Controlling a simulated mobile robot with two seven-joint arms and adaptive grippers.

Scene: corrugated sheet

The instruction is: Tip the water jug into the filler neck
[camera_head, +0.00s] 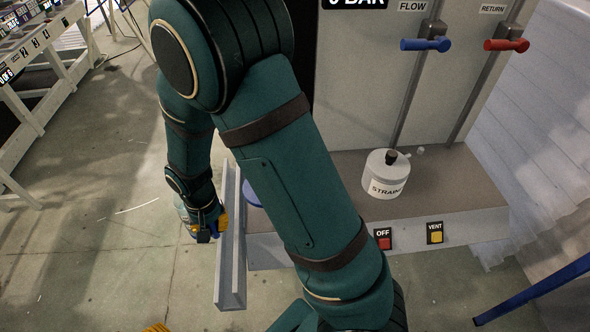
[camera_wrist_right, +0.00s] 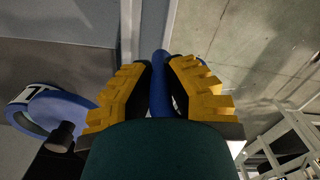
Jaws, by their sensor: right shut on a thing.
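My right gripper (camera_head: 212,226) is low at the left of the bench, outside the grey upright channel. In the right wrist view its yellow fingers (camera_wrist_right: 160,92) are closed on a blue handle (camera_wrist_right: 160,65). The handle appears to belong to the water jug, a pale translucent shape (camera_head: 183,210) mostly hidden by the gripper. A blue round rim (camera_head: 251,192), perhaps the filler neck, shows behind the channel, partly covered by my arm. A blue ring with a white label (camera_wrist_right: 50,110) shows in the wrist view. Only a yellow tip, probably my left gripper (camera_head: 156,328), shows at the bottom edge.
The grey channel (camera_head: 232,240) stands between the gripper and the bench (camera_head: 440,185). A white strainer pot (camera_head: 386,174), the OFF button (camera_head: 384,239) and the VENT button (camera_head: 436,233) are right of my arm. Blue (camera_head: 426,44) and red (camera_head: 507,45) valve levers are above. Floor at left is clear.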

